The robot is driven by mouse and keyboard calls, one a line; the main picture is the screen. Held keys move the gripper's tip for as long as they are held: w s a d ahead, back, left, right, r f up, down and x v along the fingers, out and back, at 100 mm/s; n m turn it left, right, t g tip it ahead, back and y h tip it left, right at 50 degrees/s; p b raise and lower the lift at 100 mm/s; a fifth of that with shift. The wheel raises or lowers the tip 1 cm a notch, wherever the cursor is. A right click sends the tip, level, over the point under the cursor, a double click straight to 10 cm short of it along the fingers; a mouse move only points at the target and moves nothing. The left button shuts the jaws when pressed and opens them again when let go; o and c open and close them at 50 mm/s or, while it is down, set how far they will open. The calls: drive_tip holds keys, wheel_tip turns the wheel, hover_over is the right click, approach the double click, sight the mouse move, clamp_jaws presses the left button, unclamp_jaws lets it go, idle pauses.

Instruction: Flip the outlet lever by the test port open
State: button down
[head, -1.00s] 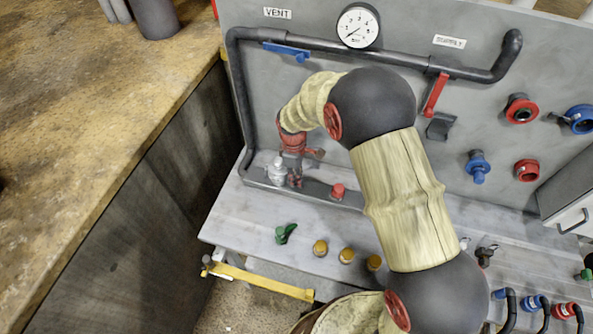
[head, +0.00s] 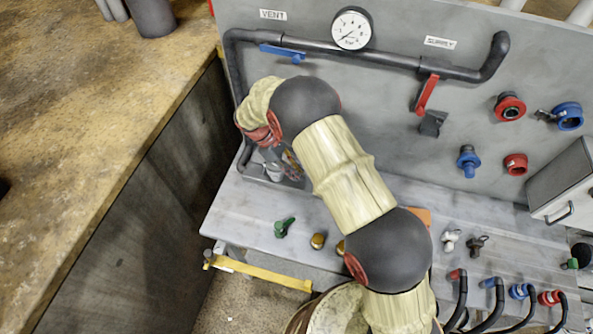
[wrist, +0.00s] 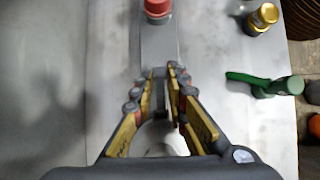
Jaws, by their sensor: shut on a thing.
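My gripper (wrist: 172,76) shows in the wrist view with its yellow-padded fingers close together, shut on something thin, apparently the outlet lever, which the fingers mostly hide. A pale, rounded fitting (wrist: 160,142) shows between the finger bases, partly covered by the gripper body. In the head view, a silver fitting (head: 271,169) stands at the left end of the grey base pipe, and my gripper (head: 292,166) is just right of it, largely hidden by my wrist. A red-capped stub (wrist: 157,9) stands beyond the fingertips. I cannot tell which fitting is the test port.
A blue lever (head: 283,52) and a gauge (head: 352,28) are on the panel above.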

drive_tip(key=shift+w, duration=0.1)
drive_tip(key=c, duration=1.8)
unclamp_jaws()
drive_tip(key=shift+o, duration=0.2)
drive_tip(key=v, duration=1.2)
